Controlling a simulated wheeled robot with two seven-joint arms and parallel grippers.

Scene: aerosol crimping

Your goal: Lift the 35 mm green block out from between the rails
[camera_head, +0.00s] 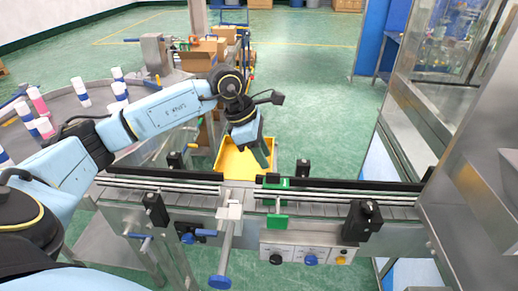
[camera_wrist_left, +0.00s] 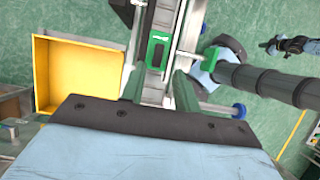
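The green block (camera_head: 277,221) sits at the conveyor rails (camera_head: 150,190), right of the white clamp. Green also shows at the far rail, and I cannot tell whether it is all one piece. In the left wrist view the green block (camera_wrist_left: 158,52) has a white mark and lies between the rails, ahead of my fingers. My left gripper (camera_head: 262,153) is beyond the far rail, above the yellow bin in the picture, pointing down. In the left wrist view its two fingers (camera_wrist_left: 159,90) are apart with nothing held between them. My right gripper does not show.
A yellow bin (camera_head: 225,160) stands behind the conveyor. A white clamp with a blue-knobbed rod (camera_head: 224,255) is left of the block. Black posts (camera_head: 303,168) line the rails. Knobs on a panel (camera_head: 308,255) are in front. A metal cabinet fills the right.

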